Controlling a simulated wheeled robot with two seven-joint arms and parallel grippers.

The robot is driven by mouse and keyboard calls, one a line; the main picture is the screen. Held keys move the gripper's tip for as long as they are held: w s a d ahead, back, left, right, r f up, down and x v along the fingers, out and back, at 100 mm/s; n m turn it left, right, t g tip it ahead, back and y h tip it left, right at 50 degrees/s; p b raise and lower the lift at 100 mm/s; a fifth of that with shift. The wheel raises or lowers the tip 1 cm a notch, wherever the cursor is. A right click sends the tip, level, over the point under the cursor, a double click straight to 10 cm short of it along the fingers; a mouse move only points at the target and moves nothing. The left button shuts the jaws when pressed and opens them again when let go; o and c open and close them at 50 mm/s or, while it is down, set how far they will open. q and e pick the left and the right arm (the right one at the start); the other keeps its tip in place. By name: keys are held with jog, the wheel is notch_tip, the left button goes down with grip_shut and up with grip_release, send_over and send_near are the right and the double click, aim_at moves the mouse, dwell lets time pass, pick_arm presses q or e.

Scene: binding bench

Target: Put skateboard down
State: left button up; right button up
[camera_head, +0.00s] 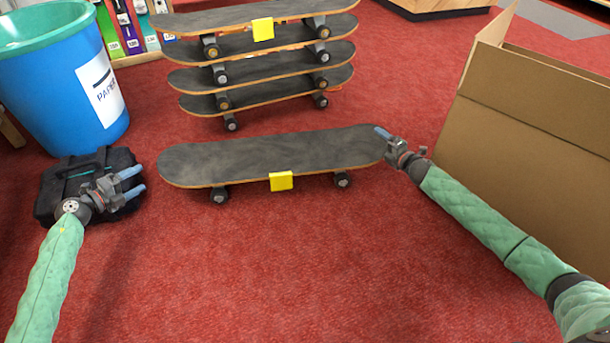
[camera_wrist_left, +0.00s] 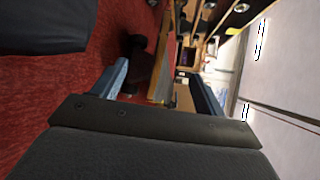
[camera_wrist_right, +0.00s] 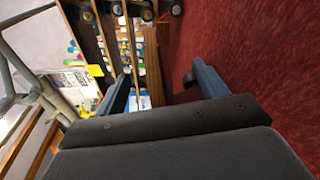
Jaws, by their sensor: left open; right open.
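A skateboard (camera_head: 270,158) with a dark deck and a yellow tag (camera_head: 281,181) stands on its wheels on the red floor, in front of a stack of skateboards. My left gripper (camera_head: 134,182) is open and empty, left of the board and apart from it, over a black case. My right gripper (camera_head: 382,138) is at the board's right end; its fingertips overlap the deck edge in the head view, and I cannot tell if they touch. In the right wrist view the right gripper (camera_wrist_right: 160,80) is open with nothing clasped. The left gripper (camera_wrist_left: 160,75) also shows open in its wrist view.
Several stacked skateboards (camera_head: 261,45) stand behind, the top one with a yellow tag. A blue bin (camera_head: 50,90) and a black case (camera_head: 62,180) are at left. A large cardboard box (camera_head: 530,140) stands at right, near my right arm. The red floor in front is clear.

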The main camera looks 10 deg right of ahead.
notch_tip(320, 180, up, 10)
jog(key=shift+r, duration=0.1)
dwell(0.6)
jog(key=shift+d+p, duration=0.4)
jog(key=shift+d, duration=2.95)
